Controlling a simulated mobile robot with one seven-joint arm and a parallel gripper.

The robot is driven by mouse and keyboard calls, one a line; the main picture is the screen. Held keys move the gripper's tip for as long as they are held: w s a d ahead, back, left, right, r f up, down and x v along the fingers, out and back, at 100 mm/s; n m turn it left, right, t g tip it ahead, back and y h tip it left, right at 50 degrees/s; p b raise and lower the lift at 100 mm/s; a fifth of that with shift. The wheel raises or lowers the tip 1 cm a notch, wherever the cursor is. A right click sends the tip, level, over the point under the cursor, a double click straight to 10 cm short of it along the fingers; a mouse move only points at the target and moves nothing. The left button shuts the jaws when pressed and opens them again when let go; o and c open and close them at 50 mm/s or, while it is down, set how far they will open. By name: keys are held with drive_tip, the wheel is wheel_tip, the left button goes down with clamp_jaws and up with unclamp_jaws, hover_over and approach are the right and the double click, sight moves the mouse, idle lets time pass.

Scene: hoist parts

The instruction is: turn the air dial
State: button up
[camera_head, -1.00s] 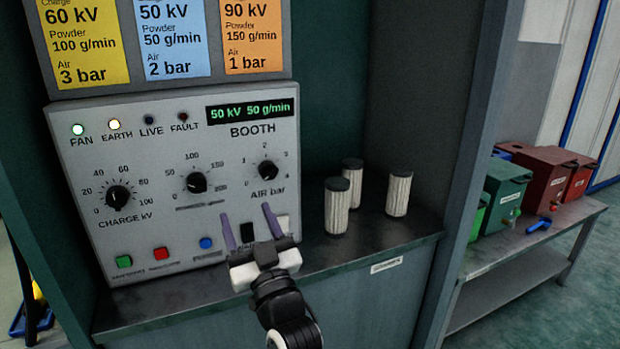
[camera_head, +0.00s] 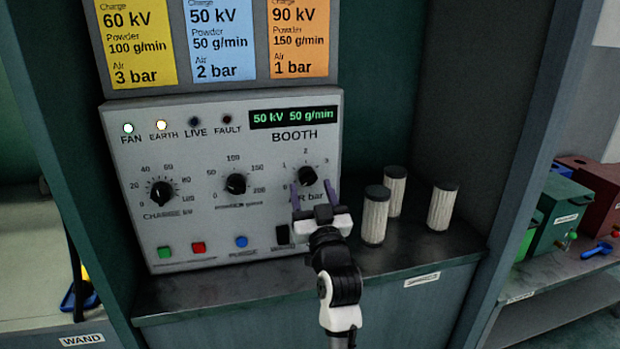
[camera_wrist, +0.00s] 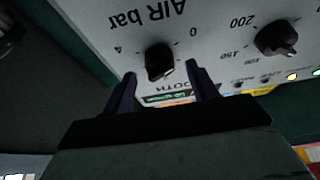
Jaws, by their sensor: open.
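The air dial (camera_head: 307,176) is a black knob at the right of the booth control panel (camera_head: 130,225), above the "AIR bar" label, with a scale around it. My gripper (camera_head: 311,188) is open in front of the panel, its two purple fingers at the dial's lower left and right. In the wrist view, which shows the panel upside down, the air dial (camera_wrist: 159,61) lies between the open fingertips (camera_wrist: 160,75), which do not appear to grip it. Whether the fingers touch the knob cannot be told. My gripper hides part of the "AIR bar" label.
The charge dial (camera_head: 161,193) and powder dial (camera_head: 235,184) are to the left. Green, red and blue buttons (camera_head: 240,242) sit below. A black switch (camera_head: 282,235) is beside my gripper. White filter cartridges (camera_head: 375,220) stand on the shelf to the right. Coloured setting cards (camera_head: 220,40) hang above.

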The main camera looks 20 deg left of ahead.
sight(308, 178)
drive_tip(key=shift+x, duration=1.15)
drive_tip(key=c, duration=1)
drive_tip(key=shift+p, duration=0.3)
drive_tip(key=shift+r+m+p, duration=0.15)
drive_tip(key=shift+m+p, duration=0.15)
drive_tip(key=shift+p, duration=0.25)
